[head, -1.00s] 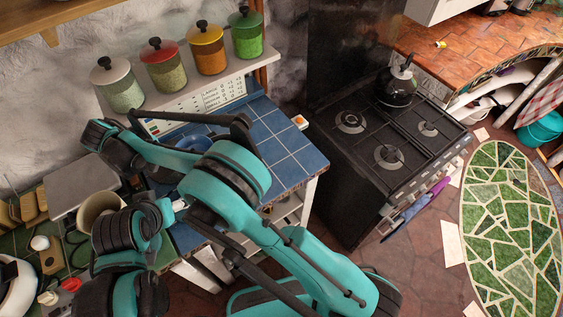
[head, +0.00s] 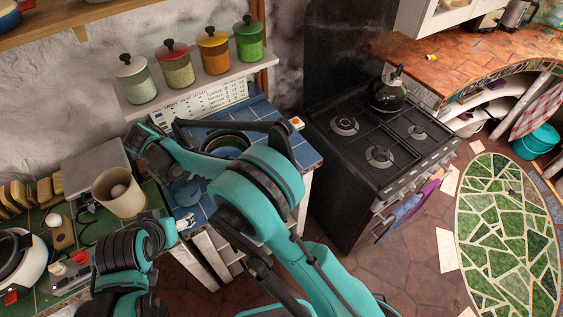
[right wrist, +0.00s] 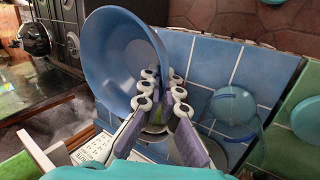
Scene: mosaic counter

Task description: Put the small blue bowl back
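The small blue bowl (right wrist: 112,48) fills the upper left of the right wrist view, tilted, with its hollow facing the camera. My right gripper (right wrist: 163,82) is shut on its rim, one finger over the inside and one outside. In the head view my right forearm hides this gripper. A dark round rim (head: 228,142) shows behind the forearm there; I cannot tell whether it is the same bowl. The end of my left arm (head: 185,222) is low in front of the counter; its fingers are too small to read.
The blue-tiled counter (head: 262,118) has a clear right part. A translucent blue round piece (right wrist: 232,108) lies on it. The black stove (head: 350,158) with a kettle (head: 388,93) stands right. A beige pot (head: 120,195) stands left. Lidded jars line the shelf (head: 205,82).

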